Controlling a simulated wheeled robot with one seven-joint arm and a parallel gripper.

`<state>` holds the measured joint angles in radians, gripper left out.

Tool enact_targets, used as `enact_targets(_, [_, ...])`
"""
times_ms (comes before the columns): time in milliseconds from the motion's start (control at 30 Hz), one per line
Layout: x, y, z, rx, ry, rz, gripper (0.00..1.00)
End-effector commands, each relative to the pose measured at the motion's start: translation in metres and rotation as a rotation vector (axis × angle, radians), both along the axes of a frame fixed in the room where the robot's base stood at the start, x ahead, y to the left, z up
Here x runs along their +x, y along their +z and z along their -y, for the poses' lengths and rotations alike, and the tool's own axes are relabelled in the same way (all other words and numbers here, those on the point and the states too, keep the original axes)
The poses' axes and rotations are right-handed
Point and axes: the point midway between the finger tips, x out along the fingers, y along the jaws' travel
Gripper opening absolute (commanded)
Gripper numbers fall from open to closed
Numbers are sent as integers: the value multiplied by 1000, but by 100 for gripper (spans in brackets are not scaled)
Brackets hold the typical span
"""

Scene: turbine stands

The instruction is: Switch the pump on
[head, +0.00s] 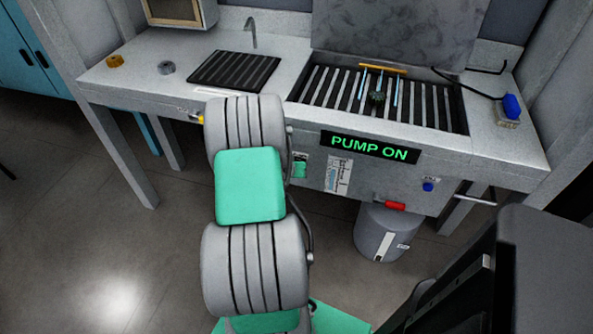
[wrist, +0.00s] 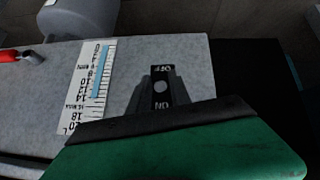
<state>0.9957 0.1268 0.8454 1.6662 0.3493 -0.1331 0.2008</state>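The sign (head: 370,147) on the front of the bench is lit green and reads PUMP ON. In the wrist view, a black switch plate (wrist: 162,71) is marked OFF and ON, upside down, with a round grey knob (wrist: 160,87) between the words. I cannot tell which way the knob is thrown. My gripper (wrist: 162,94) is close in front of the plate; two dark finger shapes stand apart on either side of it, with nothing seen held. In the head view my arm largely hides the gripper and switch; a small green part shows beside the arm.
A level scale (head: 338,174) is on the panel right of my gripper. Floor at left is clear.

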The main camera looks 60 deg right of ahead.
Motion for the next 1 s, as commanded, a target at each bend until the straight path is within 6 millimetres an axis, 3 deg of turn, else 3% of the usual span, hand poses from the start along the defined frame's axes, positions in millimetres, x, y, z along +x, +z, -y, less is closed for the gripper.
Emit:
enact_targets(100, [0, 0, 0, -1, 0, 0, 34])
enact_targets(367, [0, 3, -1, -2, 0, 0, 34])
enact_targets(700, [0, 50, -40, -5, 2, 1, 34])
enact_targets(1000, [-2, 59, -52, -1, -1, 1, 34])
